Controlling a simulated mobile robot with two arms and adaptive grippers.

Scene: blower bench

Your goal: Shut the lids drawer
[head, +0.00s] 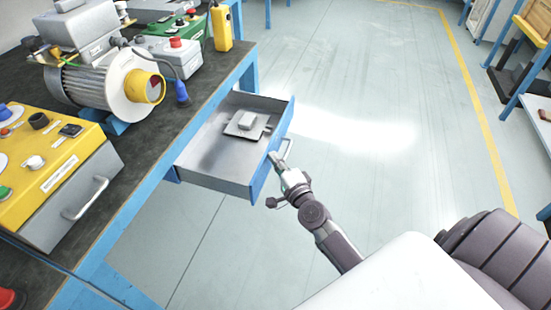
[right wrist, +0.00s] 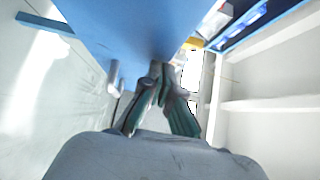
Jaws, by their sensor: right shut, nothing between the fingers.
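The lids drawer (head: 215,180) is pulled out from under the bench in the head view. A flat grey lid-like part (head: 236,132) with a raised block lies inside it. The drawer's blue front (head: 283,134) faces right and carries a light handle (head: 287,147). My right gripper (head: 275,158) is shut and empty, with its fingertips at the outside of the front beside the handle. In the right wrist view the fingertips (right wrist: 160,72) are close against the blue front (right wrist: 130,30), with the handle (right wrist: 114,78) to their left. I cannot tell whether they touch. My left gripper is out of view.
The dark bench top (head: 150,140) holds a motor (head: 110,85), a yellow control box (head: 55,165) with its own handle, and several switch boxes. A blue bench leg (head: 110,285) stands left of the drawer. The floor (head: 350,90) to the right is clear.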

